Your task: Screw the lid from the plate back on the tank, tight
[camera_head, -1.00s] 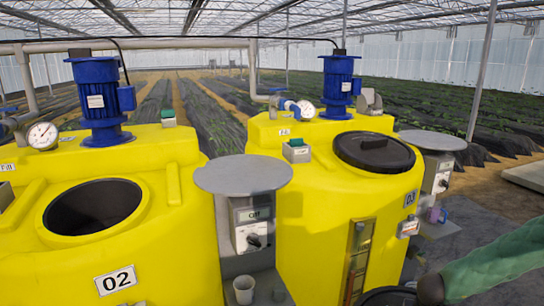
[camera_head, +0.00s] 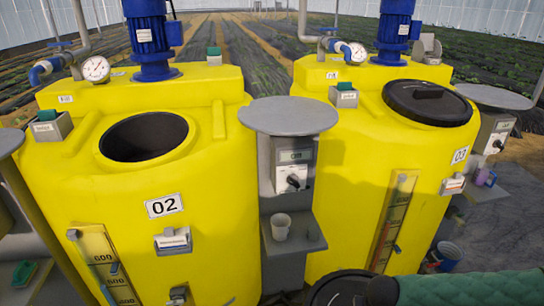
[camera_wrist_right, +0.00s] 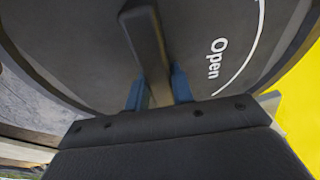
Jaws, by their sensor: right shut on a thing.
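Tank 02 (camera_head: 95,190) is yellow, and its round top opening (camera_head: 145,136) is uncovered and dark inside. The grey round plate (camera_head: 288,115) to its right is bare. A black lid (camera_head: 332,289) shows partly at the bottom edge of the head view, in front of the tanks and well away from the opening. My right gripper (camera_head: 378,290) holds it. In the right wrist view the lid (camera_wrist_right: 75,50) fills most of the picture, with the word "Open" on it. My right gripper's blue fingers (camera_wrist_right: 158,90) are shut on its raised bar handle. My left gripper is out of view.
Tank 03 (camera_head: 345,165) at the right has its own black lid (camera_head: 430,102) on. Blue motors (camera_head: 150,40) stand behind the openings. A control box (camera_head: 293,165) and a shelf with a cup (camera_head: 281,226) sit below the plate, between the tanks.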

